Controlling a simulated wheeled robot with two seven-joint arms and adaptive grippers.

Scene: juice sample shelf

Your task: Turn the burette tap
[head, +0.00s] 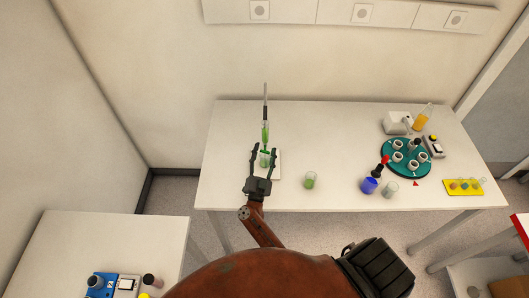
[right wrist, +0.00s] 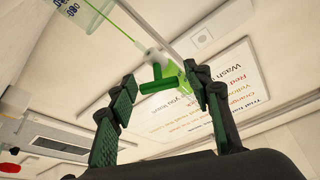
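The burette (head: 265,131) stands upright near the left end of the white table, with green liquid in its lower part. My right gripper (head: 263,149) is open in front of it, one finger on each side. In the right wrist view the green burette tap (right wrist: 157,85) lies between the two spread fingers of my right gripper (right wrist: 160,75). The left finger is clearly apart from the tap. The right fingertip is close to the green part, and I cannot tell if it touches. A green-tinted vessel (head: 265,160) shows between the fingers in the head view. My left gripper is not in view.
A beaker with green liquid (head: 310,180) stands right of my gripper on the table (head: 340,140). Farther right are a blue cup (head: 369,186), a teal round tray (head: 391,165) with white cups, and a yellow rack (head: 451,188). The table's middle back is clear.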

